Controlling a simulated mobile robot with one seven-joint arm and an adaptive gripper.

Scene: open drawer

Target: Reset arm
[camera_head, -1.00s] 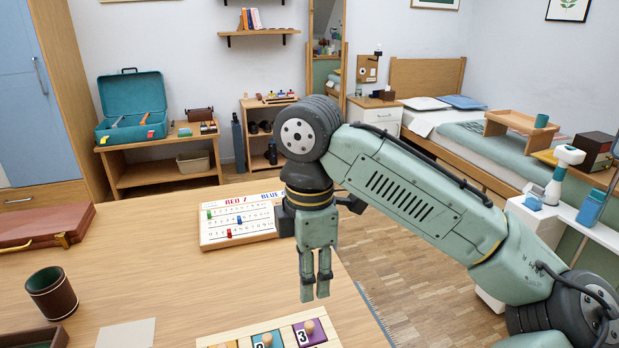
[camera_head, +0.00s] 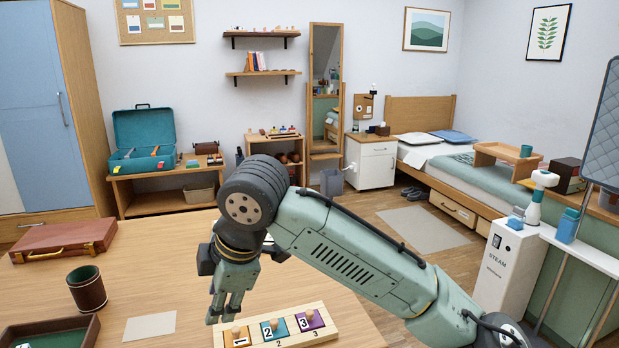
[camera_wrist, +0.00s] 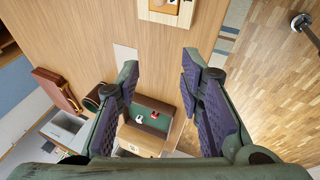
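My gripper (camera_head: 230,306) hangs fingers-down over the wooden table in the head view, by the left end of the number puzzle. In the wrist view my gripper (camera_wrist: 160,68) has its two fingers well apart, with nothing held between them. The fingertips look close to the puzzle's left edge in the head view; I cannot tell their height above the table.
The number puzzle (camera_head: 268,344) has knobbed tiles 1, 2 and 3. A dice cup (camera_head: 88,290), a green-lined tray (camera_head: 88,333), a paper sheet (camera_head: 150,326) and a brown case (camera_head: 66,240) lie to the left. Open floor (camera_head: 375,305) lies right of the table.

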